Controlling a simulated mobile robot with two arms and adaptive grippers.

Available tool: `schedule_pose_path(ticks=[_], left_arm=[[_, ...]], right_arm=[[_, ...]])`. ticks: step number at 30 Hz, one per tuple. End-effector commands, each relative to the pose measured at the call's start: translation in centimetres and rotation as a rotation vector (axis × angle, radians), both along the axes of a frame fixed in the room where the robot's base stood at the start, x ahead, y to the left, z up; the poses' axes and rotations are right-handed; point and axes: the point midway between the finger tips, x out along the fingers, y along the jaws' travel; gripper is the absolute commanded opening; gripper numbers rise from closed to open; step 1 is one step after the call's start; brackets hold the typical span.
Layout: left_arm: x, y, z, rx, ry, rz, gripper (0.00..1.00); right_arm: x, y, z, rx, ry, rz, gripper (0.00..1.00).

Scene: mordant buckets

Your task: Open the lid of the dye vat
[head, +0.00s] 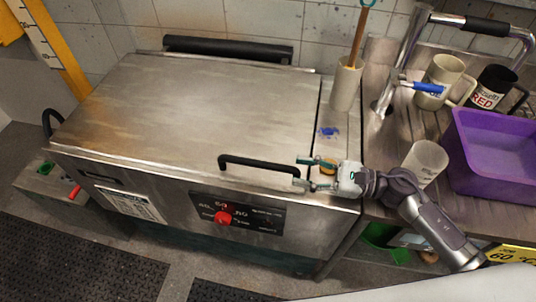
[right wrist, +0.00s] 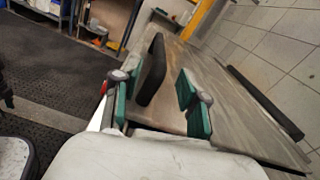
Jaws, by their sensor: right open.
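The dye vat (head: 150,195) is a steel box with a flat, stained steel lid (head: 190,100) lying shut on top. A black bar handle (head: 260,165) stands at the lid's front edge, right of the middle. My right gripper (head: 303,172) is open at the right end of this handle, its fingers pointing left. In the right wrist view, the handle (right wrist: 151,68) shows ahead, between the lines of the two green-padded fingers (right wrist: 152,95). Nothing is gripped; whether a finger touches the handle is unclear. My left gripper is out of view.
A holder (head: 346,85) with a wooden-handled tool stands on the ledge right of the lid. The side bench carries mugs (head: 438,82), a cup (head: 425,160) and a purple tub (head: 495,150). A red knob (head: 223,217) is on the vat's front. A tiled wall stands behind.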

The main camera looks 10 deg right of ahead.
Motion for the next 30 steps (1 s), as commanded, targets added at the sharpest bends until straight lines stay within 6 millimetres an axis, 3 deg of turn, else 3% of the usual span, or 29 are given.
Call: schedule_pose_path(ticks=[12,24,30], left_arm=[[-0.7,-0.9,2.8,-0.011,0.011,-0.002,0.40],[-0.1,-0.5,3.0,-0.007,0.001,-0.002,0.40],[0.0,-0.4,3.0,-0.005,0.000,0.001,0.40]], right_arm=[[1.9,5.7,0.3,0.002,-0.001,-0.001,0.43],[2.1,6.5,0.0,0.000,0.000,0.001,0.43],[2.1,6.5,0.0,0.000,0.000,0.001,0.10]])
